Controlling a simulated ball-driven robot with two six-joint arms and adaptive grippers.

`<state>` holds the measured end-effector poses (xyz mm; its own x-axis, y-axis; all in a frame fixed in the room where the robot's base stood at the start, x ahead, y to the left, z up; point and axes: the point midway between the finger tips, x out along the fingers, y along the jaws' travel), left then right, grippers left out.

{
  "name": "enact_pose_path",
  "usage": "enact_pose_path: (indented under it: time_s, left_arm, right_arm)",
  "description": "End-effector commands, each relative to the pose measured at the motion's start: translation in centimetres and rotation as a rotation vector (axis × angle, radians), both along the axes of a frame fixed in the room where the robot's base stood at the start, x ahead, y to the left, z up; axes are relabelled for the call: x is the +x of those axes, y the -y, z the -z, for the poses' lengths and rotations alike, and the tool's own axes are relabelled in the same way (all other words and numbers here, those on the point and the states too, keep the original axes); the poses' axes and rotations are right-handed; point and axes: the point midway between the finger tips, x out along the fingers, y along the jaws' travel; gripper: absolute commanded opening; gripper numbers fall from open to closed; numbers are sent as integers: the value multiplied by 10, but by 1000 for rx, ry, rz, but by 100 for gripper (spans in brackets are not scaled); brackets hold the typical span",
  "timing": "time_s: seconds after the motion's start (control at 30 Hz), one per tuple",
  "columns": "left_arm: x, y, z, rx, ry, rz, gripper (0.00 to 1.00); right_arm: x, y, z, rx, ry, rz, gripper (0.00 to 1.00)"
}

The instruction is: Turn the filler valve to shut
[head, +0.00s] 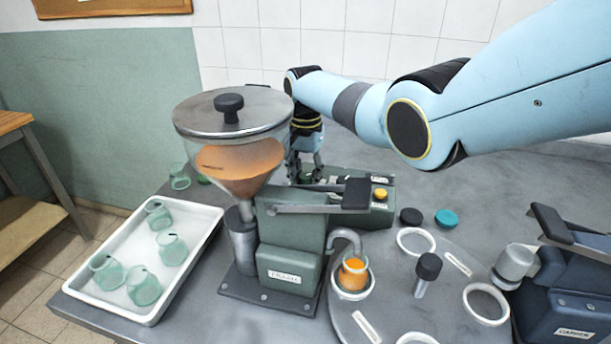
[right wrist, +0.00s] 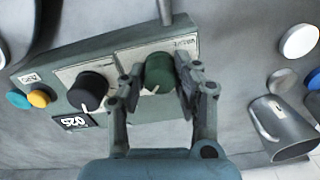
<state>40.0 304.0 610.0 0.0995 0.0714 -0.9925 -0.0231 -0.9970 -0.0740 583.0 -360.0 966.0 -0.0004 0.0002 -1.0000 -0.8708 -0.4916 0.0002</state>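The filler (head: 290,225) is a green machine with a glass hopper (head: 240,165) of orange contents. A green control box (head: 345,200) stands behind it, partly hidden. In the right wrist view the box carries a green knob (right wrist: 158,72), seemingly the valve, and a black knob (right wrist: 90,90). The green knob's white mark points toward the bottom of the picture. My right gripper (right wrist: 158,78) has a finger on each side of the green knob, seemingly touching it. In the head view my right gripper (head: 305,172) is behind the filler, partly hidden. My left gripper is not in view.
A white tray (head: 205,225) with several green jars is at left. A jar with orange contents (head: 353,275) stands under the spout on a round plate with white rings (head: 415,241). A blue machine (head: 565,290) is at right. Black (head: 411,216) and teal (head: 446,218) lids lie behind the plate.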

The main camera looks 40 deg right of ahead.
Motion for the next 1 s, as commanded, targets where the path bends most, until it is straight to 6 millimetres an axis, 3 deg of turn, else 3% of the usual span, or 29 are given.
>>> enact_pose_path:
  time_s: [0.13,0.47,1.0]
  left_arm:
    - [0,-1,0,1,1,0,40]
    - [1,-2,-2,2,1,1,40]
    - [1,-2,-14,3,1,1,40]
  right_arm:
    - [0,0,0,0,0,0,0]
    - [0,0,-1,0,0,-49,0]
    - [1,0,-1,0,1,-478,0]
